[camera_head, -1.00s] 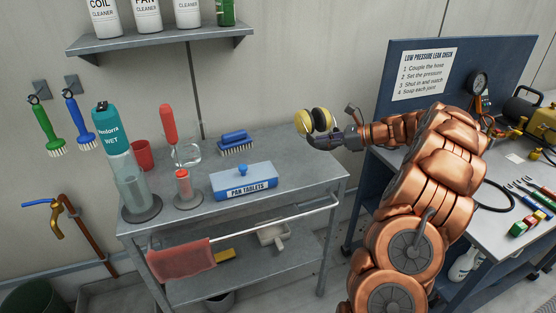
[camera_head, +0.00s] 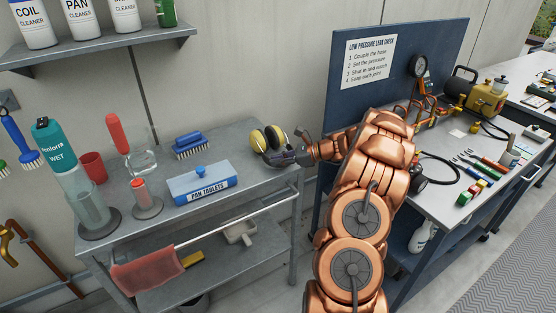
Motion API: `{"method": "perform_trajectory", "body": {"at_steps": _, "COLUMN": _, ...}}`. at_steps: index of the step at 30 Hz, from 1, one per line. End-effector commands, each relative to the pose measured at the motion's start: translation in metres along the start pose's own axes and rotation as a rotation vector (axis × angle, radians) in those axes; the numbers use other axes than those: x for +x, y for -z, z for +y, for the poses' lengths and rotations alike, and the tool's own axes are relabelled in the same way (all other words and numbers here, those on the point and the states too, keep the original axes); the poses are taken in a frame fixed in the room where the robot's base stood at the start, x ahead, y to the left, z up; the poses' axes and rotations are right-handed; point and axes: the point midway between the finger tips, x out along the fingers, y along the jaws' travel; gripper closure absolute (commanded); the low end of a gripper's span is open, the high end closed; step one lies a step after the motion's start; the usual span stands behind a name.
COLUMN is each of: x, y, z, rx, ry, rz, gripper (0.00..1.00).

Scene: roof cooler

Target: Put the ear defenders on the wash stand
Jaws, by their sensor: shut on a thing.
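The ear defenders (camera_head: 258,141), with yellow cups and dark cushions, are held in my gripper (camera_head: 268,151). My gripper comes from the right and is shut on them. They appear over the right back part of the grey metal wash stand (camera_head: 240,184). I cannot tell whether they touch its top. The fingertips are partly hidden behind the ear defenders and the wrist.
On the stand are a blue pan tablets box (camera_head: 200,186), a blue brush (camera_head: 190,146), a glass beaker (camera_head: 143,160), a red cup (camera_head: 93,168) and bottles at the left. A towel rail runs along the front. A bench (camera_head: 440,200) with a blue back panel stands at right.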

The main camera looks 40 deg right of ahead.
Motion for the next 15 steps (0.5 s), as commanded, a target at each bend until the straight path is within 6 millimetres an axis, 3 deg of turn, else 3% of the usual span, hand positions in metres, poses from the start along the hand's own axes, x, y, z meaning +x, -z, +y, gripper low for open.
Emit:
{"method": "perform_trajectory", "body": {"at_steps": 5, "x": 0.0005, "y": 0.0005, "z": 0.0001, "rx": 0.000, "ry": 0.000, "rz": 0.000, "gripper": 1.00}}
{"method": "perform_trajectory", "body": {"at_steps": 6, "x": 0.0005, "y": 0.0007, "z": 0.0002, "rx": 0.000, "ry": -0.001, "rz": 0.000, "gripper": 0.86}}
{"method": "perform_trajectory", "body": {"at_steps": 12, "x": 0.0005, "y": 0.0007, "z": 0.0002, "rx": 0.000, "ry": -0.001, "rz": 0.001, "gripper": 0.65}}
{"method": "perform_trajectory", "body": {"at_steps": 15, "x": 0.0005, "y": 0.0007, "z": 0.0002, "rx": 0.001, "ry": -0.001, "rz": 0.000, "gripper": 0.64}}
